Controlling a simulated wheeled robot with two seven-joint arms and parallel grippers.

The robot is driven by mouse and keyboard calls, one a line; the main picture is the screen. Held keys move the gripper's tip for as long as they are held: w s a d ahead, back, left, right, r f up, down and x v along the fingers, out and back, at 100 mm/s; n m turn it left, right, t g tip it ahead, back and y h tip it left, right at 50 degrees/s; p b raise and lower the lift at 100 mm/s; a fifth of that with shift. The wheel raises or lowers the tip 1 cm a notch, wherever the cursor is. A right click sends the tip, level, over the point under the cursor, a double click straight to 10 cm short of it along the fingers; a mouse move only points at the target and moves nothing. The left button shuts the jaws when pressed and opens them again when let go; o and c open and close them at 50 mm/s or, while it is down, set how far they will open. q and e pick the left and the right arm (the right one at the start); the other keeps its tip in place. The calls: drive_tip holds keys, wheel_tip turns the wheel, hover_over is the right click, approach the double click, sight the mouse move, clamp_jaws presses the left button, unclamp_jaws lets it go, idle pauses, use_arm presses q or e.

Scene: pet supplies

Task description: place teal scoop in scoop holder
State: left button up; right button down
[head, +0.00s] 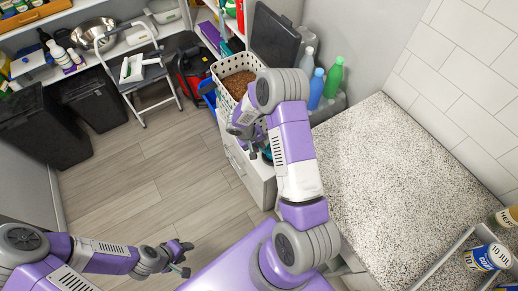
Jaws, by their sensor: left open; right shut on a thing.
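My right gripper (250,147) is at the front of the white cabinet, below the perforated basket, and is shut on the teal scoop (266,154). Only a small teal part of the scoop shows; my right arm and gripper hide the rest. The scoop holder cannot be made out clearly. A blue item (209,98) is at the left side of the basket, and I cannot tell whether it is the holder. My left gripper (184,259) is open and empty above the floor at the lower left.
The white basket (228,66) holds brown kibble. Green and blue bottles (334,78) stand behind my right arm. A speckled counter (385,170) is mostly bare, with cans (488,257) at its lower right. A folding step stool (143,75) and dark bins stand left; the wood floor is clear.

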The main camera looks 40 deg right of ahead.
wheel_tip(320, 180, down, 2)
drive_tip(key=shift+f, duration=0.15)
drive_tip(key=c, duration=1.4)
unclamp_jaws()
drive_tip(key=o, duration=0.4)
